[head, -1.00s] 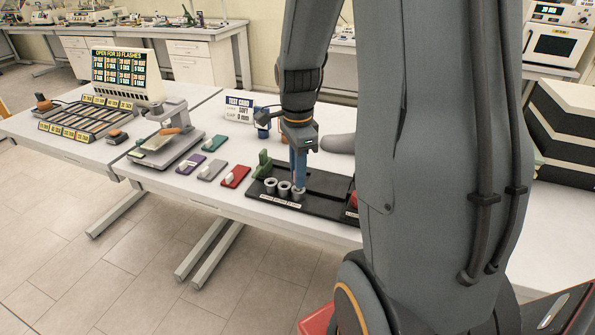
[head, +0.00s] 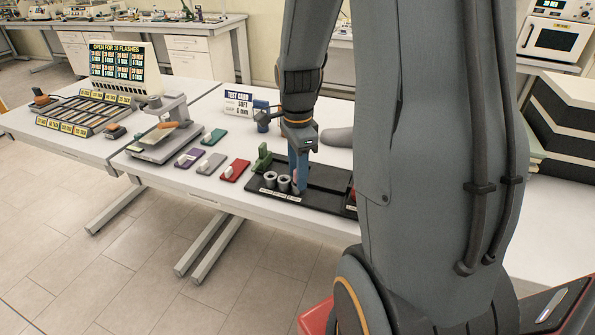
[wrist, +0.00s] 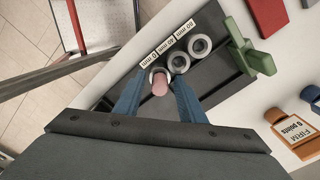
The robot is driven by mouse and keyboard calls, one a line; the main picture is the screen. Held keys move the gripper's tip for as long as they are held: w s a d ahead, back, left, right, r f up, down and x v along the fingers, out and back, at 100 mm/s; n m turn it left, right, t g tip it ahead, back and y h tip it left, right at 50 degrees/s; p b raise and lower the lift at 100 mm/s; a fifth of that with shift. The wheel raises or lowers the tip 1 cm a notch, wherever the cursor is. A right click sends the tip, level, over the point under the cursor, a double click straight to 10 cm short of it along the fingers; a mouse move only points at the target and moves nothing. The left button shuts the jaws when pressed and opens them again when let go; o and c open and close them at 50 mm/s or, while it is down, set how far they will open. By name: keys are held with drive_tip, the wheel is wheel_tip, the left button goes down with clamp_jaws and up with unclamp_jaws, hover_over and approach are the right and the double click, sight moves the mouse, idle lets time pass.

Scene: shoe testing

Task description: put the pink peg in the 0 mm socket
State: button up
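The pink peg (wrist: 160,84) stands upright at the socket beside the 0 mm label (wrist: 149,57) in the wrist view. Its top shows, and the socket's light rim (wrist: 155,71) shows partly behind it. How deep the peg sits is hidden. My gripper (wrist: 161,88) has its two blue fingers on either side of the peg, with visible gaps, so it looks open. In the head view my gripper (head: 298,188) points down at the rightmost of the three sockets, with a bit of pink between the fingers.
Two empty grey sockets (head: 269,179) stand left of it on the black tray (head: 325,200). A green bracket (head: 262,158) rises behind them. Red, grey, purple and teal blocks lie left of the tray. A test card (head: 238,103) reading soft, 0 mm stands behind.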

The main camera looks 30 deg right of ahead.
drive_tip(key=shift+r, duration=0.1)
drive_tip(key=shift+r+b, duration=0.75)
drive_tip(key=shift+r, duration=3.05)
drive_tip(key=shift+a, duration=0.1)
drive_tip(key=s+a+f+n, duration=0.3)
drive_tip(key=a+n, duration=0.3)
drive_tip(key=n, duration=0.4)
drive_tip(key=s+a+f+n+t, duration=0.1)
drive_tip(key=s+a+f+n, duration=0.2)
drive_tip(key=a+n, duration=0.3)
drive_tip(key=s+n, duration=0.1)
drive_tip(key=n, duration=0.3)
drive_tip(key=shift+s+a+f, duration=0.25)
drive_tip(key=shift+s+a, duration=0.05)
